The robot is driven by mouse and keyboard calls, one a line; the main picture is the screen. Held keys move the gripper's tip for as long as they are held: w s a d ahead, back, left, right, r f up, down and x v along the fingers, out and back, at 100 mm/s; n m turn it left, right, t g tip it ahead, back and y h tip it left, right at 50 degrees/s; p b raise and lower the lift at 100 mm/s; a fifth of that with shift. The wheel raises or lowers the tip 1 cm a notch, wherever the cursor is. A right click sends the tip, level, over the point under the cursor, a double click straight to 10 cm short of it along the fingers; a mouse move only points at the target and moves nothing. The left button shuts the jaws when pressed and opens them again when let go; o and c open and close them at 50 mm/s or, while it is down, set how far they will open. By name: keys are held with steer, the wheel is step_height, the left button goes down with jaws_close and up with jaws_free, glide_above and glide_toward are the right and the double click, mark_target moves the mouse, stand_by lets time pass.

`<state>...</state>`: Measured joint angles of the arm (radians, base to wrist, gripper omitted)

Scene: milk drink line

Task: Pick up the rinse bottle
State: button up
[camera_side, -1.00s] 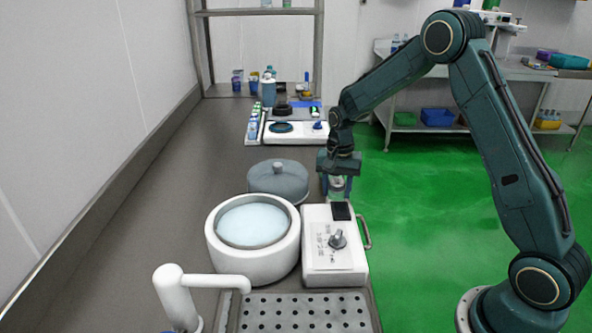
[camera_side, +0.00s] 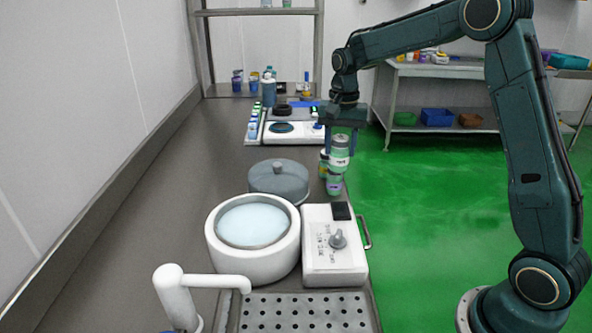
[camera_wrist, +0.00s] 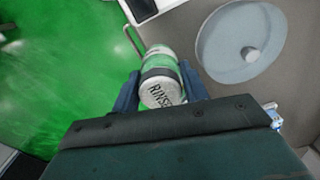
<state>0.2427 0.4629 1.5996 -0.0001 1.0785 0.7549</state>
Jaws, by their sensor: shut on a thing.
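The rinse bottle (camera_side: 339,152) is white and green with a dark band. My gripper (camera_side: 339,145) is shut on it, one finger on each side, and holds it upright above the counter. In the wrist view the bottle (camera_wrist: 160,75) sits between the fingers, and part of its label, reading "RINSE", faces the camera. Its lower part meets or overlaps other bottles in the side view, so I cannot tell the gap beneath it.
A small bottle with a purple and green label (camera_side: 334,186) stands just below the held one. A grey domed lid (camera_side: 278,184), a white round vessel (camera_side: 253,262) and a white control box (camera_side: 333,265) are nearby. Green floor lies to the right.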

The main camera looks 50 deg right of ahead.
step_height(320, 180, up, 7)
steer(key=shift+r, duration=0.1)
stand_by(0.8)
steer(key=shift+w+a+r, duration=0.1)
steer(key=shift+a+r, duration=0.05)
steer(key=shift+a, duration=0.6)
steer(key=w+a+f, duration=0.1)
steer(key=a+f, duration=0.1)
steer(key=a, duration=1)
steer(key=w+a+f, duration=0.2)
steer(key=a+f, duration=0.1)
steer(key=a, duration=0.9)
steer(key=shift+f, duration=0.15)
steer(key=shift+w+a, duration=0.1)
steer(key=shift+f, duration=0.2)
steer(key=shift+f, duration=2.7)
